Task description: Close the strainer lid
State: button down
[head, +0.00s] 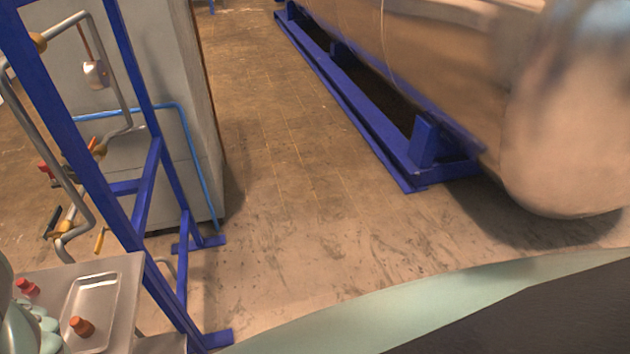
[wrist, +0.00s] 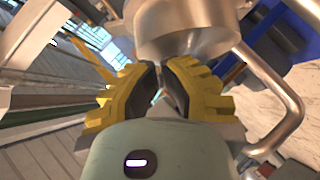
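In the wrist view, my gripper (wrist: 163,72) has yellow and black fingers that are close together, with a narrow gap between them. A rounded metal body (wrist: 185,28), possibly the strainer or its lid, is just beyond the fingertips at the top. I cannot tell whether the fingers touch it or pinch a thin part of it. The lid cannot be made out clearly as a separate part. My gripper and the strainer cannot be made out in the head view.
A bent metal pipe (wrist: 288,95) runs close to the right of my gripper. A large metal vessel (head: 440,75) lies at right. Floor (head: 290,200) between is clear.

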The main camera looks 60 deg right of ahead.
jog(key=shift+a+f, duration=0.1)
jog(key=shift+a, duration=0.05)
jog(key=shift+w+a, duration=0.1)
dwell(0.4)
jog(key=shift+w+a+b, duration=0.15)
jog(key=shift+a+b, duration=0.05)
jog(key=shift+b, duration=0.35)
